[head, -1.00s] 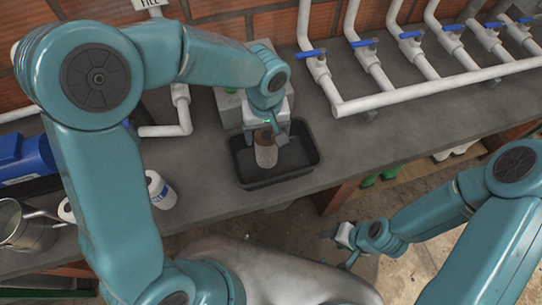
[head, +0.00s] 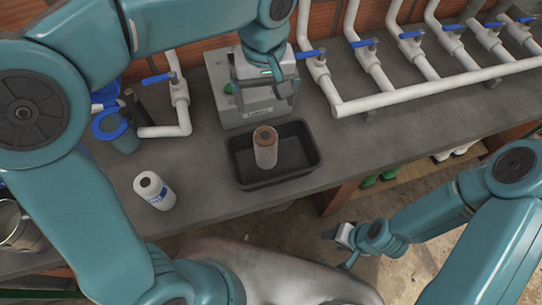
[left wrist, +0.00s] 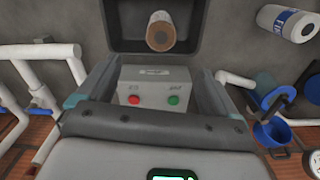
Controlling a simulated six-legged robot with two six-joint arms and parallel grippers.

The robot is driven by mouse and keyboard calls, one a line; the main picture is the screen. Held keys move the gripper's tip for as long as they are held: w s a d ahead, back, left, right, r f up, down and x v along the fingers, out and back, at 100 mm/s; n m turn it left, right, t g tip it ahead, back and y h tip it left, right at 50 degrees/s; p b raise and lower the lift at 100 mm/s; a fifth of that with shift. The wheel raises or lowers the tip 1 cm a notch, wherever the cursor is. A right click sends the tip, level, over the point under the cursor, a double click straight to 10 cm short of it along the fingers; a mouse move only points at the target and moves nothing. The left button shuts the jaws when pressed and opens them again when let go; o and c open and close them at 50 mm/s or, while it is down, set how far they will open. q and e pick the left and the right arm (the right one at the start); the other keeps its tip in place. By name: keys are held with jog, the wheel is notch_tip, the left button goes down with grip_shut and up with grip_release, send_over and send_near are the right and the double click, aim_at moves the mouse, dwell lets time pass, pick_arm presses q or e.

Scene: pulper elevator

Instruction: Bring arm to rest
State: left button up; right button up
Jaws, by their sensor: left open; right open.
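My left gripper (head: 265,92) is open and empty. It is raised in front of the grey control box (head: 238,112) and partly hides it. In the left wrist view its fingers (left wrist: 153,76) are spread wide, with the box's red and green buttons (left wrist: 153,99) showing between them. A pale cylinder with a brown top (head: 265,150) stands in the black tray (head: 241,178), apart from the gripper; it also shows in the left wrist view (left wrist: 161,30). My right gripper (head: 342,246) is open and empty, low beside the counter's front edge.
A white cylinder with a blue label (head: 155,192) stands on the grey counter (head: 350,150). Blue-handled pipes (head: 430,83) run along the back. A blue filter-like vessel (head: 118,130) and a metal jug (head: 14,232) are at the left.

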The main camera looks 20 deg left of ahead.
pick_arm(q)
notch_tip(320, 180, up, 3)
jog(key=shift+s+f, duration=0.1)
jog(key=shift+f, duration=0.05)
jog(key=shift+s, duration=0.1)
dwell(0.3)
jog(key=shift+f, duration=0.1)
